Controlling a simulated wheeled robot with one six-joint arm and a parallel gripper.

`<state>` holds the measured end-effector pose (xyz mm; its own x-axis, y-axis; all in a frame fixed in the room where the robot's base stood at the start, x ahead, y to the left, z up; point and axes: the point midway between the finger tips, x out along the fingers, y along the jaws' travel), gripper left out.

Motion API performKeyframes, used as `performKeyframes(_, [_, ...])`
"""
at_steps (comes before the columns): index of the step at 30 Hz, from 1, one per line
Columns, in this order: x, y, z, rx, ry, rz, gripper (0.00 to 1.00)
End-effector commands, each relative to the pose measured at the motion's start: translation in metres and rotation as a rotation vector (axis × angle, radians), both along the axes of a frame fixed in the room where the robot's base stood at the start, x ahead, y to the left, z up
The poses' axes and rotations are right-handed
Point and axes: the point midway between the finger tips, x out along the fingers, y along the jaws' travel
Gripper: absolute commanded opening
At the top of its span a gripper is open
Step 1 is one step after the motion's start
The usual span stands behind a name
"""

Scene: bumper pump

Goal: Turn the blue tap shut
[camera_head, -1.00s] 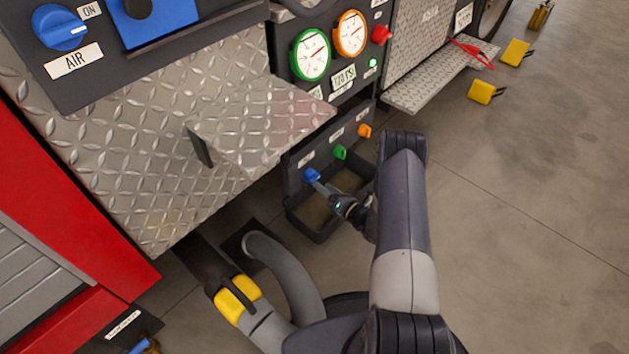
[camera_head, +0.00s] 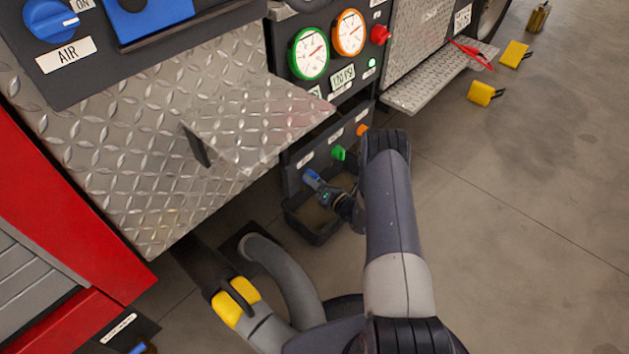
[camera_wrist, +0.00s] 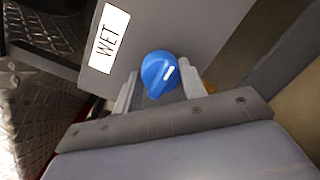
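The blue tap (camera_head: 311,174) is on the low dark panel, the leftmost of a row of three taps. In the wrist view the blue tap (camera_wrist: 159,73) is a round knob with a short slanted white mark, beside a label reading WET. My gripper (camera_head: 319,184) is at the blue tap and partly covers it. In the wrist view my gripper (camera_wrist: 158,88) has its two fingers apart, one on either side of the knob. A narrow gap shows at the left finger. The knob's lower part is hidden behind the gripper body.
A green tap (camera_head: 339,153) and an orange tap (camera_head: 362,130) sit further right on the same panel. A dark tray (camera_head: 316,236) lies below them. A metal tread plate step (camera_head: 262,125) juts out above left, and a grey hose (camera_head: 290,272) curves nearby. Open floor lies right.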

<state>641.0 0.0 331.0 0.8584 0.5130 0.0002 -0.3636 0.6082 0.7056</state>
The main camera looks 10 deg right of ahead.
Motion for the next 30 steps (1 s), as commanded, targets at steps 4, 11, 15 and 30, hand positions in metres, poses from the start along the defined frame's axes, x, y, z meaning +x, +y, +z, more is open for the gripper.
performKeyframes(4, [-0.0002,0.0000,-0.0001,0.000,0.000,0.000,0.24])
performKeyframes(11, [-0.0003,0.0001,-0.0005,-0.003,-0.002,0.000,0.17])
performKeyframes(15, [-0.0003,0.0001,-0.0016,-0.023,-0.016,0.001,0.17])
performKeyframes(30, [0.0001,0.0000,-0.0054,-0.310,-0.226,0.001,0.17])
